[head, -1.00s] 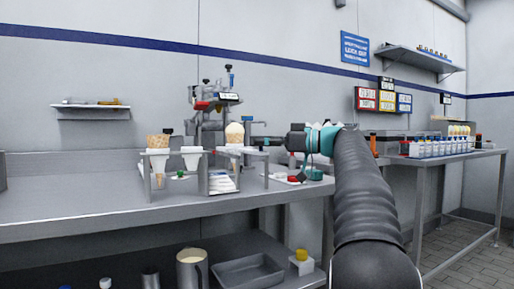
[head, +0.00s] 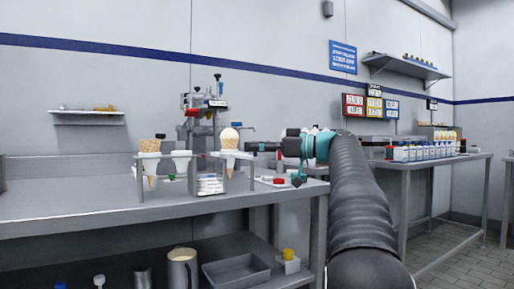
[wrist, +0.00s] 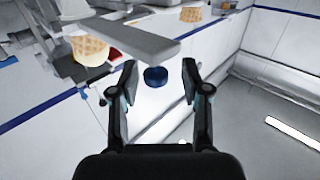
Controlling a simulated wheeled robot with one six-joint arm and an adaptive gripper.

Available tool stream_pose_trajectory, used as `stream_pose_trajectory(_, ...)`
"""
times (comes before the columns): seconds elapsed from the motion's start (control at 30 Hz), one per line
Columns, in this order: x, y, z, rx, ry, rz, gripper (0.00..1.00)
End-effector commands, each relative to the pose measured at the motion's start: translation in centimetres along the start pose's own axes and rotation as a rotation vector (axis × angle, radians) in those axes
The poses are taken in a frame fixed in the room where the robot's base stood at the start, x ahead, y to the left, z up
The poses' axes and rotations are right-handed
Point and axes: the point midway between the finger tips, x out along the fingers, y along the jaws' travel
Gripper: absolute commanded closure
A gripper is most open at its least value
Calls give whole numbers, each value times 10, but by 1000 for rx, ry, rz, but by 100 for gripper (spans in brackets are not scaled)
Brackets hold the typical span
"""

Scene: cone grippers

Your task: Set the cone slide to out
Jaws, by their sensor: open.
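The cone rack (head: 222,178) stands on the steel counter, with a cone carrying a pale ball (head: 229,140) at its right and a waffle cone (head: 150,147) at its left. My gripper (head: 254,147) is at the right of the rack, pointing left at it. In the wrist view my gripper (wrist: 158,68) is open, with a round dark blue knob (wrist: 155,76) showing between its fingertips, not gripped. A flat grey bar (wrist: 130,36) lies just beyond, with waffle cones (wrist: 88,50) beside it. I cannot tell which part is the slide; my arm hides some of the counter.
A machine with levers (head: 205,112) stands behind the rack. A white tray with red items (head: 277,181) lies on the counter right of the rack. A second table (head: 430,160) with several bottles is at the right. The counter's left part (head: 60,195) is clear.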

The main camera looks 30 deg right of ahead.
Motion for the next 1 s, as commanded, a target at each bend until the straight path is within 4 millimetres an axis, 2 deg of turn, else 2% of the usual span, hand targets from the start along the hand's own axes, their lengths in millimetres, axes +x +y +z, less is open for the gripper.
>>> stream_pose_trajectory(0.2, 0, 0, 0, 0, 1, 1, 53)
stream_pose_trajectory(0.33, -10, 1, 0, 0, 2, 4, 53)
stream_pose_trajectory(0.8, -97, 1, 0, 1, 1, 5, 53)
stream_pose_trajectory(1.0, -117, 1, 0, 0, 1, 4, 53)
